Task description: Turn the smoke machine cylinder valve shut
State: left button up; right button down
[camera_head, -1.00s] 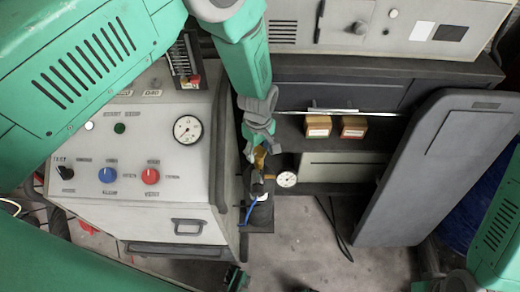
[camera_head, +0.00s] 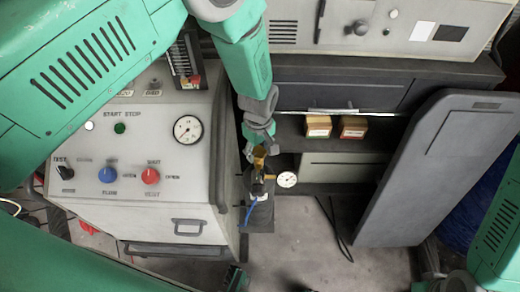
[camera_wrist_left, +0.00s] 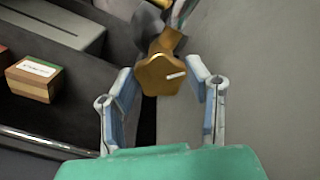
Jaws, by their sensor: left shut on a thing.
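The small dark cylinder (camera_head: 260,212) stands upright beside the right side of the grey console. Its brass valve (camera_head: 259,160) is on top, with a blue hose and a round white gauge (camera_head: 287,180) at its side. My left gripper (camera_head: 259,148) reaches down from above to the valve. In the left wrist view, the angular brass knob (camera_wrist_left: 158,75), with a white mark on its face, sits between the two fingers of the left gripper (camera_wrist_left: 162,82). The cylinder body below is mostly hidden there. My right gripper is not clearly in view.
The grey console (camera_head: 150,215) with knobs and a dial stands close on the left. Two small boxes (camera_head: 318,126) sit on the dark shelf behind. A large grey panel (camera_head: 425,190) leans at the right. Bare floor lies in front.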

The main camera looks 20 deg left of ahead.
aim_at(258, 150)
pick_arm(q)
jog(key=shift+w+a+r, duration=0.1)
jog(key=shift+w+a, duration=0.05)
jog(key=shift+w, duration=0.05)
dwell(0.3)
jog(key=o, duration=0.9)
jog(key=shift+o, duration=1.3)
notch_tip(258, 150, up, 12)
jog(key=shift+f, duration=0.2)
